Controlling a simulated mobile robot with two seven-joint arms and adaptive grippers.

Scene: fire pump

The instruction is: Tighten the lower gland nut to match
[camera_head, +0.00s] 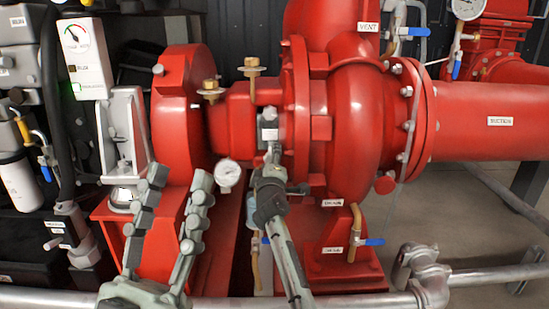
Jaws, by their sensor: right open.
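The red pump's shaft section (229,118) lies at the centre, between the round red housing and the big casing. A small grey block (268,115) with a pale label sits there, near the gland area. I cannot make out the lower gland nut; my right gripper and arm cover part of this area. My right gripper (270,150) points up at the grey block, seen nearly edge-on; I cannot tell whether it touches. It is open. My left gripper (180,174) is open and empty, its two fingers spread in front of the red housing.
Brass fittings (252,68) stand on top of the shaft section. A small round gauge (228,175) is between my grippers. A blue-handled drain valve (368,241) is at the lower right. A grey pipe rail (470,277) crosses the front. Control boxes and a white filter crowd the left.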

